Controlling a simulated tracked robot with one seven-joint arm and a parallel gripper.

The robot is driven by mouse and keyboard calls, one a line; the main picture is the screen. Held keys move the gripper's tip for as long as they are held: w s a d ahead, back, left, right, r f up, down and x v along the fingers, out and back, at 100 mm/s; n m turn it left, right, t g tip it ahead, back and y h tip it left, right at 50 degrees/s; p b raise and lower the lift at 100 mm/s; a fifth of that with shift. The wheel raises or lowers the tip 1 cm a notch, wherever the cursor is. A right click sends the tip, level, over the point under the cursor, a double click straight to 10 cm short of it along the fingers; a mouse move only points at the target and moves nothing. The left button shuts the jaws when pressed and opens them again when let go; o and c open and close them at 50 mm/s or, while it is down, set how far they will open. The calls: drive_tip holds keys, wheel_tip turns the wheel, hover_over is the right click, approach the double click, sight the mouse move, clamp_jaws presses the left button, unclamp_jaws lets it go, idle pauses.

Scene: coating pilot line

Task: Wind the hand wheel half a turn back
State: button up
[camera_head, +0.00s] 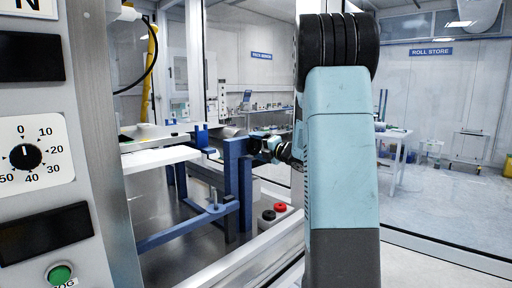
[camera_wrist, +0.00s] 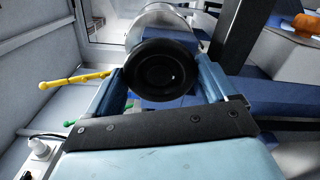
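The hand wheel (camera_wrist: 162,77) shows in the wrist view as a black round disc with a raised dark hub, facing the camera. My gripper (camera_wrist: 162,80) has its two blue fingers on opposite sides of the disc. Both fingers appear to touch its rim, with no clear gap. A pale metal cylinder lies behind the wheel. In the head view my gripper (camera_head: 268,147) is small and far off, beside a blue frame (camera_head: 237,180). The wheel cannot be made out there, and my arm covers part of that area.
A yellow rod (camera_wrist: 75,80) sticks out left of the fingers. In the head view, a red and a black button (camera_head: 274,211) sit below the frame. A control panel with a dial (camera_head: 25,156) stands close at the left, and glazed walls surround the machine.

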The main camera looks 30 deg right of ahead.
drive_tip(key=shift+o, duration=1.2)
drive_tip(key=v, duration=0.6)
